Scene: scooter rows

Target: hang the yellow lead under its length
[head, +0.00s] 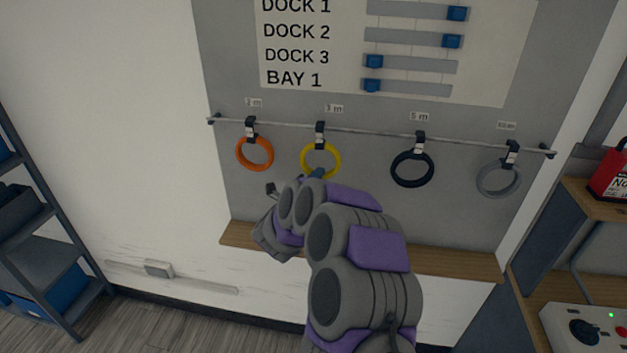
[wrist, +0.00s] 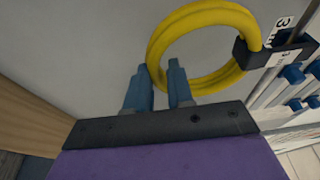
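The yellow lead (head: 322,160) is a coiled ring hanging from a dark clip (head: 320,134) on the wall rail, under the label "3 m" (head: 334,108). The lead (wrist: 160,42) and its clip (wrist: 262,50) also show in the wrist view. My gripper (head: 318,174) is at the lower edge of the ring, partly hidden behind my arm in the head view. In the wrist view its two blue fingers (wrist: 157,72) stand apart. The right finger overlaps the ring and part of the coil shows between the fingers. I cannot tell whether they touch it.
An orange lead (head: 255,154) hangs to the left, a dark lead (head: 412,170) and a grey lead (head: 499,178) to the right, on the same rail (head: 375,132). A wooden ledge (head: 455,263) runs below. Shelving (head: 45,262) stands left and a bench (head: 555,290) right.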

